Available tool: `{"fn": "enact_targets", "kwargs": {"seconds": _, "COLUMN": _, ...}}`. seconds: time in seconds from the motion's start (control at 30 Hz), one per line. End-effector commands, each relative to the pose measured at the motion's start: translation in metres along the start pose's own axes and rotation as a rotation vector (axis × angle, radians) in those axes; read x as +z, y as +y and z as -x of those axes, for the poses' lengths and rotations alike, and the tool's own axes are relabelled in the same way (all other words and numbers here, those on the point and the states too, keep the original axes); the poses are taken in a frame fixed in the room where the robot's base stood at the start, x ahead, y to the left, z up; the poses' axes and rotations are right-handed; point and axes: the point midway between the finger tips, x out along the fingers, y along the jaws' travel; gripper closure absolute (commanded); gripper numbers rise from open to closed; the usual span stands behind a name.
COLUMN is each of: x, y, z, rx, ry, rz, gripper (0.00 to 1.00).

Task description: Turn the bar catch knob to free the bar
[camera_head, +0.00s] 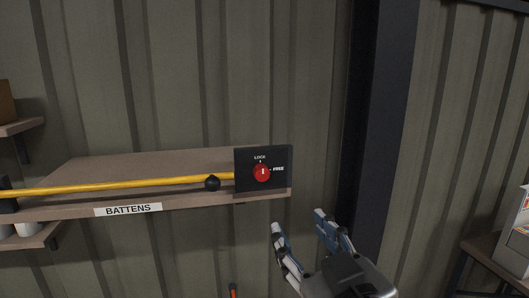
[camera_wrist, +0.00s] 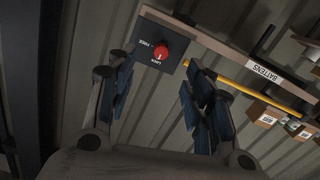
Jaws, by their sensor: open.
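The red bar catch knob (camera_head: 261,173) sits on a black plate (camera_head: 243,186) at the right end of the shelf. Its white mark points up toward LOCK; FREE is printed to its right. The yellow bar (camera_head: 120,186) runs along the shelf front, its right end at the plate. My gripper (camera_head: 300,224) is open and empty, below and right of the plate, apart from it. In the wrist view the knob (camera_wrist: 161,52) shows beyond the open fingers (camera_wrist: 157,80), and the bar (camera_wrist: 240,89) lies to the right, partly hidden by a finger.
The wooden shelf (camera_head: 150,165) carries a BATTENS label (camera_head: 128,209). A black ball (camera_head: 212,183) sits at the bar. A dark post (camera_head: 375,120) stands right of the plate. A side table (camera_head: 490,252) is at the lower right. Ribbed wall lies behind.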

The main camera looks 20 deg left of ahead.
Motion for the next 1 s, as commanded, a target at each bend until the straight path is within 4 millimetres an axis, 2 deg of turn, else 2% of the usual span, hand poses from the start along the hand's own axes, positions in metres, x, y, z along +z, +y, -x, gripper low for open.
{"fn": "enact_targets", "kwargs": {"seconds": 0.03, "x": -0.015, "y": -0.004, "z": -0.001, "rx": -0.014, "ry": 0.025, "rz": 0.005, "gripper": 0.53}}
{"fn": "enact_targets", "kwargs": {"seconds": 0.13, "x": -0.025, "y": -0.008, "z": -0.003, "rx": -0.025, "ry": 0.057, "rz": 0.009, "gripper": 0.53}}
{"fn": "enact_targets", "kwargs": {"seconds": 0.27, "x": -0.028, "y": -0.009, "z": -0.011, "rx": -0.028, "ry": 0.061, "rz": 0.009, "gripper": 0.53}}
{"fn": "enact_targets", "kwargs": {"seconds": 0.67, "x": -0.032, "y": -0.009, "z": -0.06, "rx": -0.026, "ry": 0.056, "rz": 0.009, "gripper": 0.53}}
{"fn": "enact_targets", "kwargs": {"seconds": 1.0, "x": -0.033, "y": -0.011, "z": -0.129, "rx": -0.024, "ry": 0.061, "rz": 0.01, "gripper": 0.53}}
